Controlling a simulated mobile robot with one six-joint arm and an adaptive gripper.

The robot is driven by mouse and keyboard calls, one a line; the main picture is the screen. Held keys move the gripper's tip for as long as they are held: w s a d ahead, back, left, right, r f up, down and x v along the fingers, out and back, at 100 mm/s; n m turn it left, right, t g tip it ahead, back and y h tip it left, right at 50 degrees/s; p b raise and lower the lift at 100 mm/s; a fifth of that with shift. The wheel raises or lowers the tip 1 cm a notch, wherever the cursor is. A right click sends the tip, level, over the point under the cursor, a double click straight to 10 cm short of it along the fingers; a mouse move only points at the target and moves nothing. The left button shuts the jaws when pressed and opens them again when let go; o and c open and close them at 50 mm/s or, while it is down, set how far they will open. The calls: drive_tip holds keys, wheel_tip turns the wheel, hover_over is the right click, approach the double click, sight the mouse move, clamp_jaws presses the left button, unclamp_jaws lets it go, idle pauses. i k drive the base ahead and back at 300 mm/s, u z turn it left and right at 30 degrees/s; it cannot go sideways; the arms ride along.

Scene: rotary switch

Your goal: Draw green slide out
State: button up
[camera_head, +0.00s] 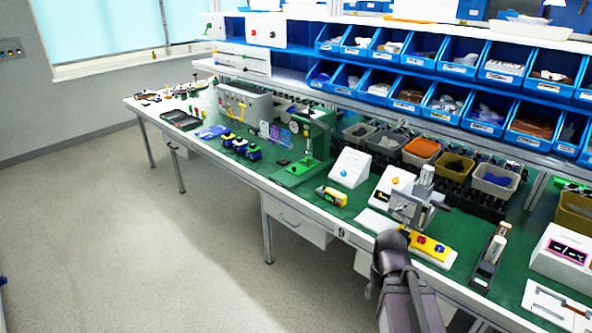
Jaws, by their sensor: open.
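I cannot single out a green slide for certain. A small green part (207,28) shows on a white panel at the far back left. A green fixture (300,168) with an upright frame stands mid-bench, and a green plate lies on its base; whether either part slides is too small to tell.
The long green-topped bench (330,222) carries several devices, including a white box with a blue button (349,176) and a yellow-green block (331,196). Blue bins (440,100) fill the shelves behind. The floor (150,240) at the left is clear.

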sight(298, 169)
drive_tip(key=z, duration=1.45)
drive_tip(key=k, duration=0.1)
drive_tip(key=u, duration=3.45)
drive_tip(key=i, duration=1.25)
drive_tip(key=z, duration=0.2)
